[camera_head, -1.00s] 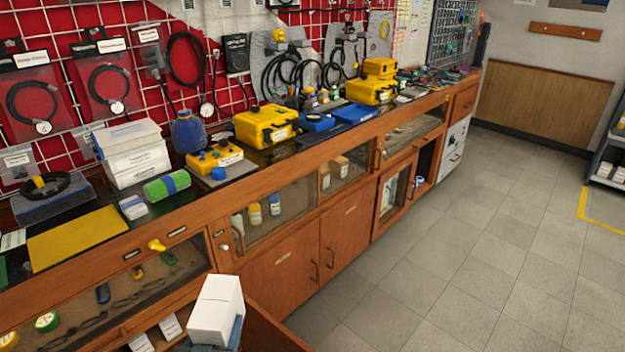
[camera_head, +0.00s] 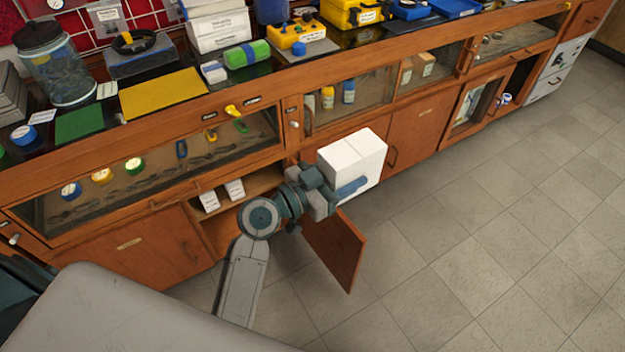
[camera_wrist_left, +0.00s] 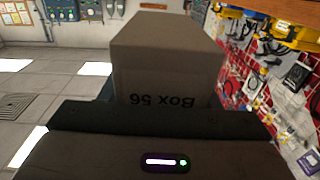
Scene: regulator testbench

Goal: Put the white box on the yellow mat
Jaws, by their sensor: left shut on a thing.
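The white box (camera_head: 352,164) is in the grip of my left gripper (camera_head: 345,188), in front of the bench's cabinet doors and lower than the bench top. In the left wrist view the box (camera_wrist_left: 165,65) fills the middle and carries the print "Box 56", upside down; it looks grey-brown there. One blue finger shows on its near side in the head view. The yellow mat (camera_head: 163,93) lies flat and bare on the bench top, up and to the left of the box. My right gripper is not in view.
A green mat (camera_head: 79,124) lies left of the yellow mat, a glass jar (camera_head: 58,65) behind it. A small white box (camera_head: 214,72) and a green roll (camera_head: 246,54) stand to its right. An open cabinet door (camera_head: 335,248) juts out below the held box.

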